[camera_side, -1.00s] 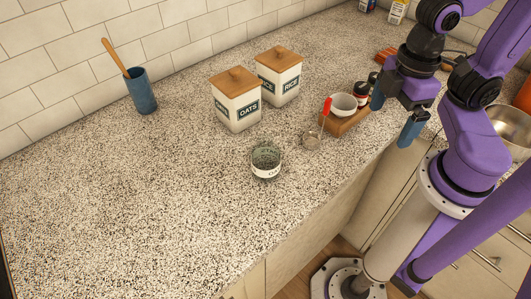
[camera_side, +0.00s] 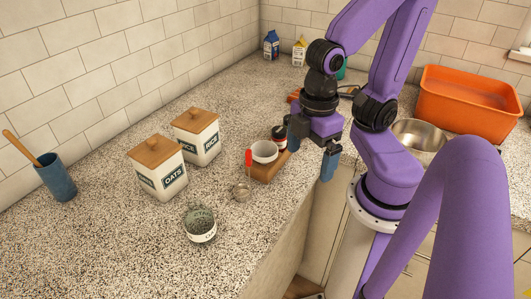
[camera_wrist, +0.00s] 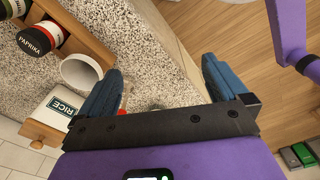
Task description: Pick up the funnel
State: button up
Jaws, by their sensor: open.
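I cannot clearly pick out a funnel in either view. A teal thing (camera_side: 341,70), partly hidden behind my arm at the back of the counter, is too covered to name. My gripper (camera_side: 308,160) hangs at the counter's front edge, right of the wooden rack, pointing down.
Nearby are a red-handled tool (camera_side: 248,160), a patterned bowl (camera_side: 201,228), OATS (camera_side: 170,185) and RICE (camera_side: 205,145) canisters. A metal bowl (camera_side: 420,135) and orange tub (camera_side: 465,100) lie right. The front-left counter is clear.

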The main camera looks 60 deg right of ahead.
dwell(0.3)
jog(key=n, duration=0.5)
send_near(264, 149)
jog(key=f, duration=0.5)
jog(key=shift+w+d+f, duration=0.1)
jog(key=shift+d+f, duration=0.05)
jog(key=shift+d, duration=0.1)
jog(key=shift+a+f, duration=0.2)
jog(key=shift+f, duration=1.2)
jog(key=shift+a+f, duration=0.15)
jog(key=shift+f, duration=1.25)
jog(key=c, duration=0.8)
